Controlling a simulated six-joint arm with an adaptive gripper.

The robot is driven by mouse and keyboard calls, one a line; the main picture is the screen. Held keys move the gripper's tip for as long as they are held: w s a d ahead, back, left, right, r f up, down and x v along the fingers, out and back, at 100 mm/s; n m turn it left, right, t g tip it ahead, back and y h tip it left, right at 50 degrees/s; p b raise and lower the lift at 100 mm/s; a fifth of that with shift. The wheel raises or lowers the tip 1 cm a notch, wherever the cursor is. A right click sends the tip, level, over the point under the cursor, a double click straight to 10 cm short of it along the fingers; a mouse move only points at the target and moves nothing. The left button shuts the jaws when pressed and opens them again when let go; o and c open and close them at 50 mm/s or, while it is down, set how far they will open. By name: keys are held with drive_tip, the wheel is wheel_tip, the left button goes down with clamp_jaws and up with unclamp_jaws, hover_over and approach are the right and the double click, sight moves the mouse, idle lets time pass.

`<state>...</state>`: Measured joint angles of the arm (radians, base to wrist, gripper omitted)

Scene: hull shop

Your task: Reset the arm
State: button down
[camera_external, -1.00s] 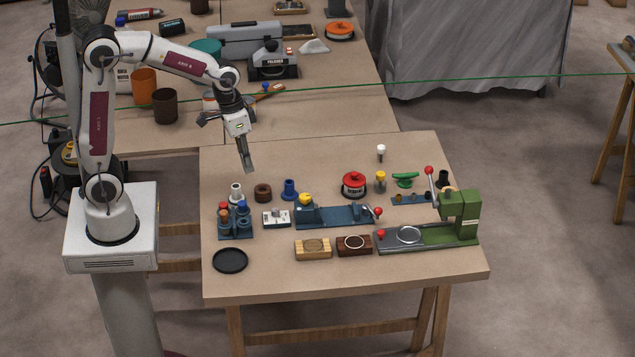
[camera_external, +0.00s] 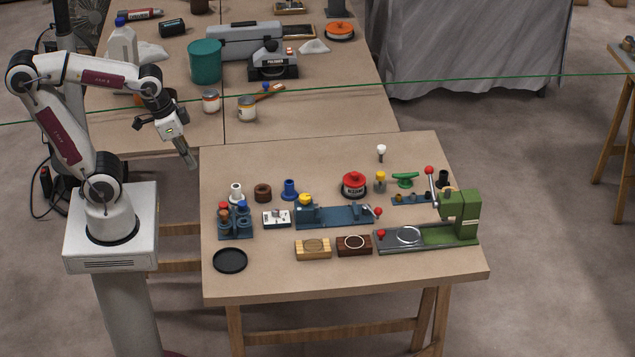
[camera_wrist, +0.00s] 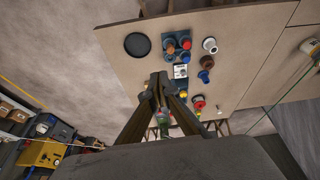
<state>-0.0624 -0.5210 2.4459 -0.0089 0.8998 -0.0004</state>
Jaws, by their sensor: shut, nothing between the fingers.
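My gripper (camera_external: 190,160) is shut and empty in the outside view. It hangs in the air, pointing down and slightly right, to the left of the front table's back left corner.
The front table (camera_external: 280,280) holds a black dish (camera_external: 230,260), a blue cup rack (camera_external: 236,231), a blue fixture (camera_external: 340,216) and a green lever press (camera_external: 460,215). Behind, the back table holds a teal cylinder (camera_external: 205,62), cans and a polisher (camera_external: 273,62).

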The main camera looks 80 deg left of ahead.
drive_tip(key=shift+s+d+r+m+t, duration=0.2)
drive_tip(key=shift+s+d+r+t, duration=0.15)
drive_tip(key=shift+s+r+t, duration=0.25)
drive_tip(key=shift+s+d+r+m+t, duration=0.2)
drive_tip(key=shift+s+d+r+t, duration=0.2)
drive_tip(key=shift+s+r, duration=0.4)
drive_tip(key=shift+w+r, duration=0.1)
